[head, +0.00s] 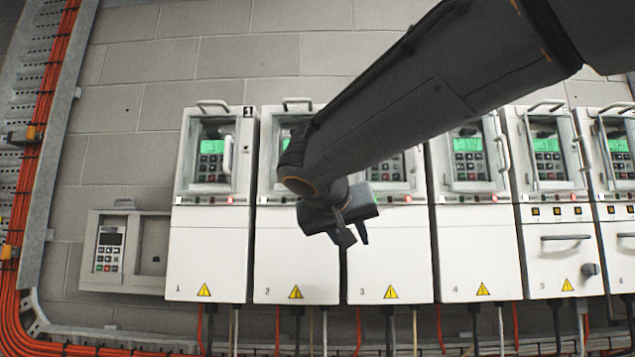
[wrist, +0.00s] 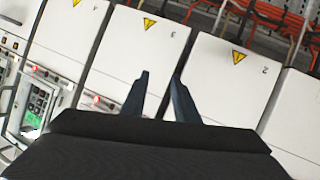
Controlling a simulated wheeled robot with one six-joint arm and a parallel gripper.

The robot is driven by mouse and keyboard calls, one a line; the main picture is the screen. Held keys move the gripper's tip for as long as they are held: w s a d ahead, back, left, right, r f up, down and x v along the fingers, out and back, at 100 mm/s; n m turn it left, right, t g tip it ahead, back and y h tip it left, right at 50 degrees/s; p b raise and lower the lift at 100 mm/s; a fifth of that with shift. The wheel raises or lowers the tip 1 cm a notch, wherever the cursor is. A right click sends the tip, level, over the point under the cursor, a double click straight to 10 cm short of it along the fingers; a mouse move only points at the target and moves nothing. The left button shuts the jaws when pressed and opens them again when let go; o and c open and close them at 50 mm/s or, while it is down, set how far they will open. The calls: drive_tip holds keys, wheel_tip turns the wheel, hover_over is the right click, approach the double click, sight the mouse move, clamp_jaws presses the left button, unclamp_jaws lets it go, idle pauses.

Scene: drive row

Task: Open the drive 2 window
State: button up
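Drive 2 (head: 292,262) is a tall white cabinet, second from the left in the head view. My arm covers most of its window (head: 286,140); only a left strip with green display shows, so I cannot tell its state. A handle (head: 297,101) shows on its top. My gripper (head: 351,238) is open and empty, in front of the border between drives 2 and 3, below window height. In the wrist view my gripper (wrist: 160,80) has its fingers apart before drive 3's lower panel, with drive 2 (wrist: 232,82) to the right. Drive 2's window is hidden there.
Drive 1 (head: 208,258) stands left, with a window handle (head: 227,153). Drive 3 (head: 390,255), drive 4 (head: 478,250) and more drives stand right. A small keypad unit (head: 108,248) is at far left. Cables (head: 358,328) hang below. Bare wall is above drive 1.

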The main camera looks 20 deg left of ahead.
drive_tip(key=s+a+r+m+t+y, duration=0.1)
drive_tip(key=s+a+r+t, duration=0.2)
drive_tip(key=r, duration=0.7)
drive_tip(key=s+a+r+m+t+y, duration=0.1)
drive_tip(key=s+a+r, duration=0.3)
drive_tip(key=r, duration=0.7)
drive_tip(key=w+p, duration=0.4)
drive_tip(key=w, duration=0.3)
drive_tip(key=shift+w+f, duration=0.2)
drive_tip(key=shift+w, duration=0.2)
drive_tip(key=shift+a, duration=0.1)
clamp_jaws()
